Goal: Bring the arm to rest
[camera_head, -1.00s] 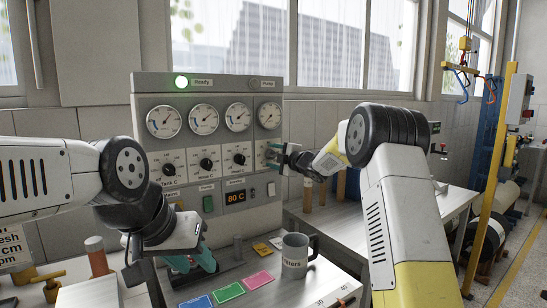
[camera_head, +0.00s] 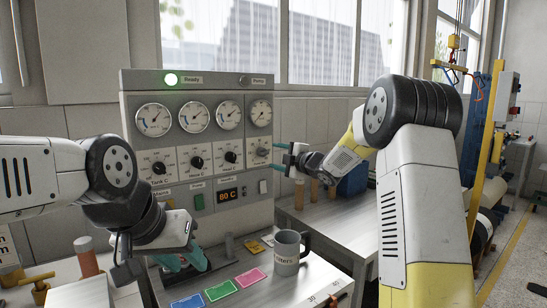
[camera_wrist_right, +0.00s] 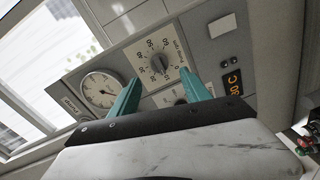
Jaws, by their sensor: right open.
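My right gripper (camera_head: 279,157) is held up in front of the right edge of the grey control panel (camera_head: 225,112). Its two teal fingers are apart with nothing between them; it also shows in the right wrist view (camera_wrist_right: 160,84). The rightmost dial knob (camera_head: 263,152) is just left of the fingers, with a gap; the knob in the right wrist view (camera_wrist_right: 159,63) lies beyond the fingertips. My left gripper (camera_head: 184,261) hangs low in front of the panel, its teal fingers apart and apparently empty.
A grey mug (camera_head: 287,254) stands on the table below my right gripper. Blue, green and pink cards (camera_head: 221,290) lie in front of the panel. A second table (camera_head: 335,215) with brown cylinders is at the right. A yellow post (camera_head: 488,140) stands further right.

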